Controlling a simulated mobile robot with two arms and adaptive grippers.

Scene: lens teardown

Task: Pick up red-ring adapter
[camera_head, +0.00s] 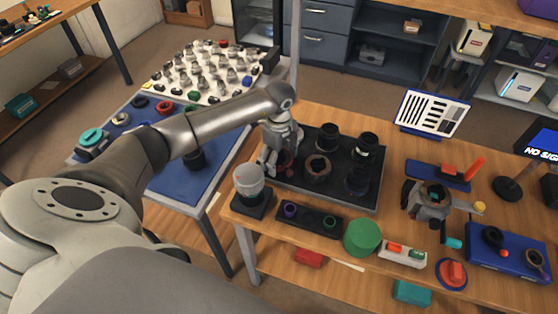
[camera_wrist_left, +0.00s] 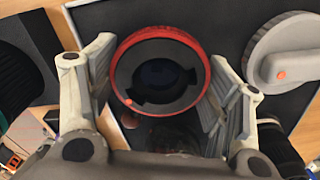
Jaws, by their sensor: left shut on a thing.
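The red-ring adapter (camera_wrist_left: 160,32) shows in the left wrist view as a dark round part with a bright red rim, seen from above with a dark opening in its middle. My left gripper (camera_wrist_left: 160,90) has one finger on each side of it and is shut on it. In the head view my left gripper (camera_head: 281,158) points down at the left part of the black tray (camera_head: 310,190). The adapter is mostly hidden by the fingers there, with only a hint of red. My right gripper is not in view.
Several dark lens parts, including a brown-rimmed ring (camera_head: 318,168), stand close by in the tray. A green disc (camera_head: 362,237) and a grey fixture (camera_head: 430,200) stand to the right. A blue mat (camera_head: 180,186) lies left.

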